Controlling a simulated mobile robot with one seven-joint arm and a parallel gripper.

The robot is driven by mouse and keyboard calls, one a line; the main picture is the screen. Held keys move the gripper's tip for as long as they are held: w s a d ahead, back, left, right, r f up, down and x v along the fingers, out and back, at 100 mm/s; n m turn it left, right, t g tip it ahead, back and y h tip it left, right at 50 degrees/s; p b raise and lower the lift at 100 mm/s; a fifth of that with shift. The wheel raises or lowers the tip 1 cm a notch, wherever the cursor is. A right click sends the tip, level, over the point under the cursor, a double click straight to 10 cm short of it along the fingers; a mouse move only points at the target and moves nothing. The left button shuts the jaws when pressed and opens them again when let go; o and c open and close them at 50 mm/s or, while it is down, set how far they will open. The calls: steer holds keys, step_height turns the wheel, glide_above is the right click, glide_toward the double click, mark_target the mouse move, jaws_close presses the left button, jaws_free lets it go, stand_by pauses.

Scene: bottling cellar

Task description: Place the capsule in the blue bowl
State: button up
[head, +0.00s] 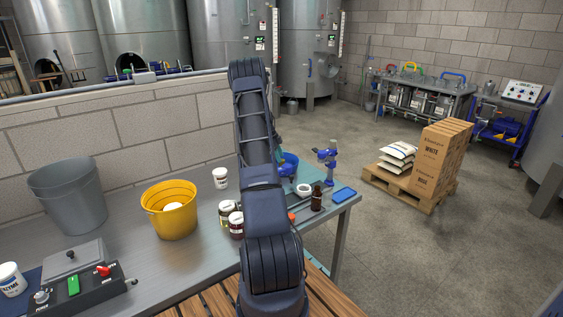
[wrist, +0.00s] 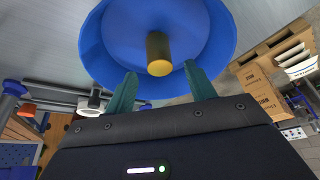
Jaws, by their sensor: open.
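The capsule (wrist: 158,52), a short gold-brown cylinder, shows in the wrist view against the inside of the blue bowl (wrist: 102,62). My gripper (wrist: 160,69) is open, with its two teal fingers spread at the bowl's near edge. The capsule shows just beyond the fingertips, with clear gaps to both fingers. I cannot tell whether it rests on the bowl's floor. In the head view the blue bowl (head: 291,160) is partly hidden behind my arm, and I cannot make out the capsule there.
A brown bottle (head: 317,198), a white mortar (head: 304,190), a blue pad (head: 344,194) and a blue stand (head: 327,160) are right of my arm. Jars (head: 236,224), a white tub (head: 220,178) and a yellow bucket (head: 170,220) stand left of it.

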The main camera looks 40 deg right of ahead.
steer(key=v, duration=0.8)
steer(key=s+a+r+n+t, duration=0.1)
steer(key=s+a+r+n, duration=0.2)
steer(key=a+r, duration=0.35)
steer(key=s+a+r+n+t+y, duration=0.1)
steer(key=s+a+r+n, duration=0.2)
steer(key=a+r, duration=0.35)
steer(key=s+a+r+n+t, duration=0.1)
steer(key=s+a+r+n, duration=0.2)
steer(key=a+r, duration=0.35)
steer(key=s+a+r+n+t, duration=0.1)
steer(key=s+a+r+n, duration=0.25)
steer(key=s+a, duration=0.35)
steer(key=s+a+r+n+t+y, duration=0.1)
steer(key=s+a+r+n, duration=0.1)
steer(key=s+a+n, duration=0.3)
steer(key=s+a+r+n+t, duration=0.1)
steer(key=s+a+r+n, duration=0.15)
steer(key=s+a, duration=0.55)
steer(key=s+a+f+n+t, duration=0.1)
steer(key=s+a+n, duration=0.2)
steer(key=s, duration=0.4)
steer(key=s+a+f+n+y, duration=0.1)
steer(key=s+a+f+n, duration=0.1)
steer(key=s+a+n, duration=0.2)
steer(key=s, duration=0.3)
steer(key=shift+s+a+f+t, duration=0.2)
steer(key=shift+f+t, duration=0.15)
steer(key=shift+t, duration=0.05)
